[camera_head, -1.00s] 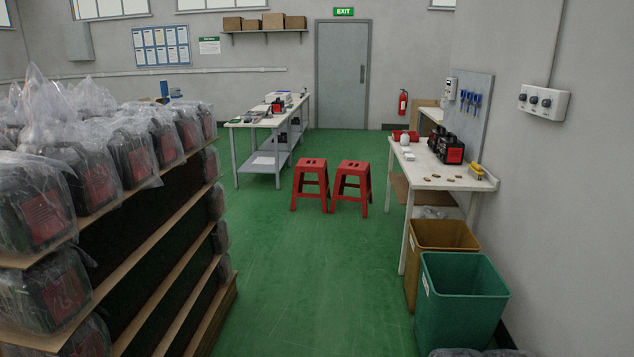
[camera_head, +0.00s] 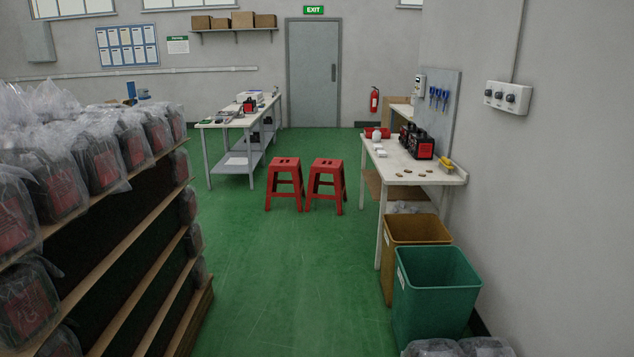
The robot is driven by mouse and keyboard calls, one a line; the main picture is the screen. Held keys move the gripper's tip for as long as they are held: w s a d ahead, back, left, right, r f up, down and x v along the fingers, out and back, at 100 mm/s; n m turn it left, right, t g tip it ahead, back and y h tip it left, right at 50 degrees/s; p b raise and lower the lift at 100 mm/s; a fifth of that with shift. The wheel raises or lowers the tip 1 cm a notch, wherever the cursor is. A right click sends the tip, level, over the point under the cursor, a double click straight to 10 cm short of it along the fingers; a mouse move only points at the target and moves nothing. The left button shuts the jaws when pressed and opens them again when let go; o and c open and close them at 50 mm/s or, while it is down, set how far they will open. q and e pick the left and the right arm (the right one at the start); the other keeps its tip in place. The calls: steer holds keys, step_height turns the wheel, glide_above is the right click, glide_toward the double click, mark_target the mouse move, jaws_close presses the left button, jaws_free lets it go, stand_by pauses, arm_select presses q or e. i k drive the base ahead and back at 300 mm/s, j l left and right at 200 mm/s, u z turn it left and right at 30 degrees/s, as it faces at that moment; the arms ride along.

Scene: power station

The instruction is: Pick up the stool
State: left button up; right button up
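Two red stools stand upright side by side on the green floor, some distance ahead of me. The left stool (camera_head: 286,166) and the right stool (camera_head: 327,168) look alike, each with a square seat and splayed legs. They stand between the white workbench at the back left and the table at the right. The task does not tell which of the two is meant. Neither of my grippers is in view.
A shelf (camera_head: 146,262) of bagged machines runs along the left. A yellow-brown bin (camera_head: 418,231) and a green bin (camera_head: 437,292) stand at the right, before the white table (camera_head: 410,168). Bagged items lie at the bottom right. The green floor (camera_head: 295,270) between is clear.

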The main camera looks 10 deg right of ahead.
mark_target(292, 165)
steer(key=i+j, duration=0.1)
steer(key=i, duration=0.45)
steer(key=i+j, duration=0.15)
steer(key=i, duration=0.35)
steer(key=i+j+z, duration=0.1)
steer(key=i, duration=0.45)
steer(key=i+z, duration=0.1)
steer(key=i, duration=2.35)
steer(key=i+u, duration=0.15)
steer(key=i, duration=0.3)
steer(key=i+l+u, duration=0.15)
steer(key=i, duration=0.3)
steer(key=i+l+u, duration=0.1)
steer(key=i, duration=0.35)
steer(key=i+l+u, duration=0.15)
steer(key=i, duration=0.25)
steer(key=i+l+u, duration=0.15)
steer(key=i+l, duration=0.2)
steer(key=i, duration=0.1)
